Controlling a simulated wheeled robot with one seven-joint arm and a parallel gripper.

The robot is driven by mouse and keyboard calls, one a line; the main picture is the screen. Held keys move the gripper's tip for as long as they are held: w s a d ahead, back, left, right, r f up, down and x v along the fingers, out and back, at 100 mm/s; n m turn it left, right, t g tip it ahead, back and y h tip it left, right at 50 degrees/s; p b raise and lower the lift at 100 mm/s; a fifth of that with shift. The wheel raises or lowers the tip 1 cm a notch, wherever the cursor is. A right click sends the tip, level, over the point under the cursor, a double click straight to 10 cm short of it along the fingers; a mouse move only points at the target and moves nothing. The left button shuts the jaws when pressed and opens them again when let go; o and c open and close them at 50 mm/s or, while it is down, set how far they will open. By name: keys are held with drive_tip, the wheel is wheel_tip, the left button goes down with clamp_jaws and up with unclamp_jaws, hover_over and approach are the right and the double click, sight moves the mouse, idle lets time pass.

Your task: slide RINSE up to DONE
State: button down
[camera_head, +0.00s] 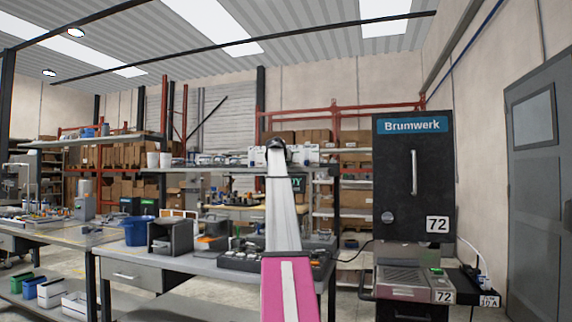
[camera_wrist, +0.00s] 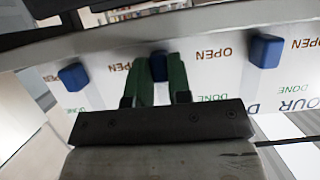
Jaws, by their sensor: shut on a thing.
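In the wrist view, blue slider knobs stand out from a white dispenser front (camera_wrist: 240,75), whose lettering appears upside down. My gripper (camera_wrist: 162,70) has its two green fingers shut on the middle blue knob (camera_wrist: 158,66). This knob is about level with the printed word OPEN, with DONE lower in the picture. The name for this knob is hidden, so I cannot read RINSE. In the head view, my arm reaches up to the white dispensers (camera_head: 305,153) on the shelf; my fingers cannot be made out there.
Other blue knobs sit to the left (camera_wrist: 72,77) and right (camera_wrist: 265,50) of the held one, close by. In the head view, a bench (camera_head: 190,262) with grey bins and a black control panel lies below the shelf. A black Brumwerk machine (camera_head: 411,190) stands at the right.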

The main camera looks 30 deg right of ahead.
wheel_tip(320, 180, up, 6)
drive_tip(key=c, duration=1)
unclamp_jaws()
drive_tip(key=shift+c, duration=0.2)
drive_tip(key=shift+s+a, duration=0.1)
drive_tip(key=v, duration=1)
drive_tip(key=shift+s+a+r, duration=0.15)
drive_tip(key=shift+r, duration=0.05)
